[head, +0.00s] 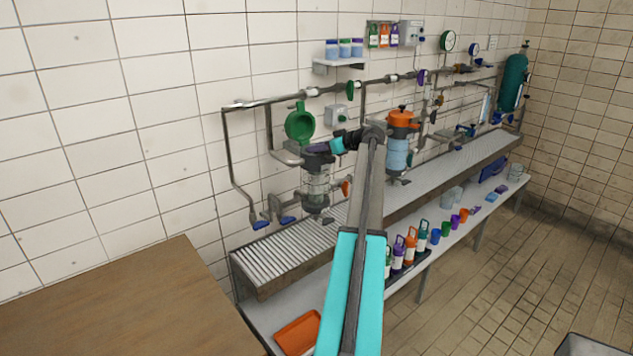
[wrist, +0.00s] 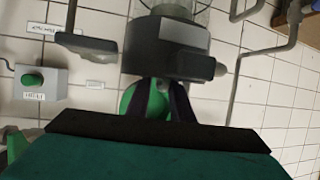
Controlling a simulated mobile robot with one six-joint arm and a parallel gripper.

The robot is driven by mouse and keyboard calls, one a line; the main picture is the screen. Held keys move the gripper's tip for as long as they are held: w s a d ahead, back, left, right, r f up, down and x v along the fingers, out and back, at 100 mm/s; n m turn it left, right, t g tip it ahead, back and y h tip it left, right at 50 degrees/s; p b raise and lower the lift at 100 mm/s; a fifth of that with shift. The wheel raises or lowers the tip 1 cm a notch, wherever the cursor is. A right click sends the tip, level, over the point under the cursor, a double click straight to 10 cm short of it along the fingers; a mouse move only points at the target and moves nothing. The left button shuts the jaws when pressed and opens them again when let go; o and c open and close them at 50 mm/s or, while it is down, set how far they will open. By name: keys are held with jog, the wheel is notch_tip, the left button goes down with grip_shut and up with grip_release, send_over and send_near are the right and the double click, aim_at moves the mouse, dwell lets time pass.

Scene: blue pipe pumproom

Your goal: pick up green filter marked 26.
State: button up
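I cannot read a 26 anywhere. My gripper (head: 322,149) is at the top of a clear filter housing (head: 316,188) on the wall pipes. The housing's round green lid (head: 300,123) stands open behind it. In the wrist view my dark fingers (wrist: 160,98) stand apart at the dark rim of the housing (wrist: 178,42), with green of the lid (wrist: 128,98) behind and between them. Their tips are hidden at the rim, so a hold on something cannot be made out. No green filter shows clearly inside the housing.
An orange-topped housing (head: 402,124) stands to the right. Below, a shelf bears several handled bottles (head: 411,246), cups and an orange tray (head: 298,333). Small cartridges (head: 383,36) hang high on the wall. Pipes and valves surround my gripper. A wooden table (head: 120,305) is at front left.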

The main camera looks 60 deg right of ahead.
grip_shut()
dwell(1.5)
